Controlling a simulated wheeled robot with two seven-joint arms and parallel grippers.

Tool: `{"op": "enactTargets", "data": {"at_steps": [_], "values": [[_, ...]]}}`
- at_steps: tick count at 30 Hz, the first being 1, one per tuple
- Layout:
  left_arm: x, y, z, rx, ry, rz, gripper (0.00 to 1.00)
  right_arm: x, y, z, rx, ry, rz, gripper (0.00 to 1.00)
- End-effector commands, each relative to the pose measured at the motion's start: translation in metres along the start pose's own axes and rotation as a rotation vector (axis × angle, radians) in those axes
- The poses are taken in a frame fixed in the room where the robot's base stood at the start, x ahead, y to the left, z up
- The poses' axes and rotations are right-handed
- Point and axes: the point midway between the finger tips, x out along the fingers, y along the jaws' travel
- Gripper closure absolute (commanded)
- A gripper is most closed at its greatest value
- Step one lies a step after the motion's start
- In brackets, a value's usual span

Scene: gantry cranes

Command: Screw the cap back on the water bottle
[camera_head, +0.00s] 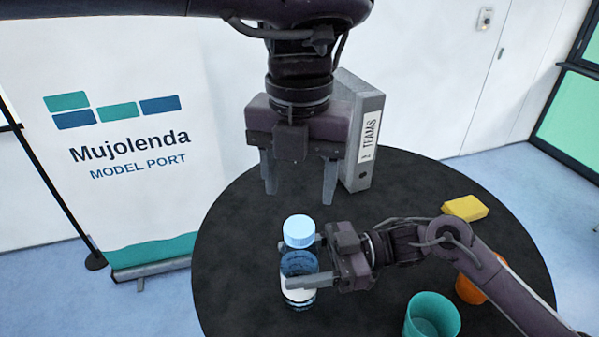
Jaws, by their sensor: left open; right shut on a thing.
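The water bottle (299,296) stands upright on the round black table, with a dark blue body and a white label. My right gripper (300,262) comes in from the right and is shut on the bottle's upper body. The light blue cap (299,231) is at the top of the bottle. Whether it is threaded on or only resting there, I cannot tell. My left gripper (298,188) points down from above, open and empty, with its fingertips a little above the cap in the picture.
On the black table (235,260), a grey binder (358,150) labelled TEAMS stands at the back. A yellow block (465,208), an orange cup (469,290) and a teal cup (432,316) are to the right, near my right arm. The table's left side is clear.

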Motion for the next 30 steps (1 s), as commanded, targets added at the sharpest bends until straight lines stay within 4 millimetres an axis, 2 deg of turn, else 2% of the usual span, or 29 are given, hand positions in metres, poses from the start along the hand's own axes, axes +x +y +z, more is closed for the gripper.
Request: {"op": "enactTargets", "data": {"at_steps": [3, 6, 10, 15, 24, 30], "values": [[-0.003, 0.000, 0.000, -0.229, 0.000, -0.001, 0.42, 0.000, 0.000, 0.000, -0.001, 0.000, 0.001, 1.00], [-0.004, 0.000, 0.000, -0.383, 0.000, -0.001, 0.42, 0.000, 0.000, 0.000, -0.001, 0.000, 0.001, 1.00], [-0.005, -0.001, 0.000, -0.513, 0.001, -0.001, 0.42, 0.000, 0.000, 0.000, -0.001, 0.000, 0.001, 1.00], [-0.006, -0.001, 0.000, -0.575, 0.001, -0.002, 0.42, 0.000, 0.000, 0.000, -0.001, 0.000, 0.001, 1.00], [-0.005, 0.000, 0.000, -0.575, 0.001, -0.001, 0.42, 0.000, 0.000, 0.000, -0.001, 0.000, 0.000, 1.00], [0.012, 0.000, -0.001, -0.573, 0.004, 0.000, 0.42, 0.000, 0.000, 0.000, -0.001, 0.000, 0.000, 1.00]]}}
